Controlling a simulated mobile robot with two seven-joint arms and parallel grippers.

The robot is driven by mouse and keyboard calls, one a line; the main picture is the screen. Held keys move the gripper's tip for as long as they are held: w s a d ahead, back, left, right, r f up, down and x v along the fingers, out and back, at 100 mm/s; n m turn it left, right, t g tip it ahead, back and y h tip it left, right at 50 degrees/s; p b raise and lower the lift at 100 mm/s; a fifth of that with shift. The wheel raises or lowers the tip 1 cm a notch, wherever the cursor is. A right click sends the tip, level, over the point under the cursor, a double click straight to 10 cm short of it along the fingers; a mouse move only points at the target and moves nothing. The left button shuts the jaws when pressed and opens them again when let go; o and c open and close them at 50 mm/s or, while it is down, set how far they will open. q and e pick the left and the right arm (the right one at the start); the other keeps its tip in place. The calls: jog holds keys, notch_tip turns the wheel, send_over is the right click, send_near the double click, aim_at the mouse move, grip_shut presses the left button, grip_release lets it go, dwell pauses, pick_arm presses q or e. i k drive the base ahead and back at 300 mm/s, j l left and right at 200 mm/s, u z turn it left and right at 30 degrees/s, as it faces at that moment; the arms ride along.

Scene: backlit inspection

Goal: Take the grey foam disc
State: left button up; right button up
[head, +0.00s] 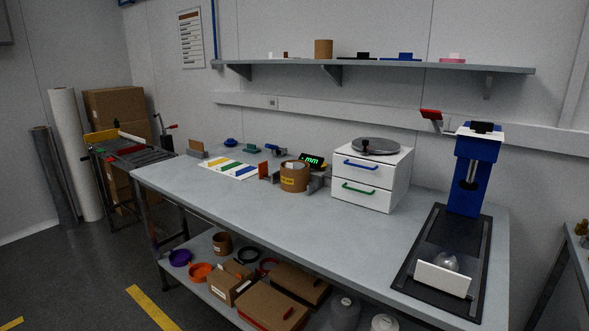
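A flat grey disc (375,147) lies on top of the white two-drawer cabinet (371,180) on the bench, with a small dark piece on it. I cannot tell whether it is foam, and no other grey disc stands out clearly. The cabinet's drawers, one with a blue handle and one with a green handle, look shut. Neither of my grippers is in view.
The grey bench (258,213) is clear along its front middle. A blue press (478,172) stands on a black base at the right. A cardboard-coloured roll (294,177) is left of the cabinet.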

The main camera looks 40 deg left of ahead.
aim_at(292, 166)
jog(key=i+j+z, duration=0.2)
jog(key=j, duration=1.25)
jog(key=j+z, duration=0.2)
jog(key=j, duration=1.2)
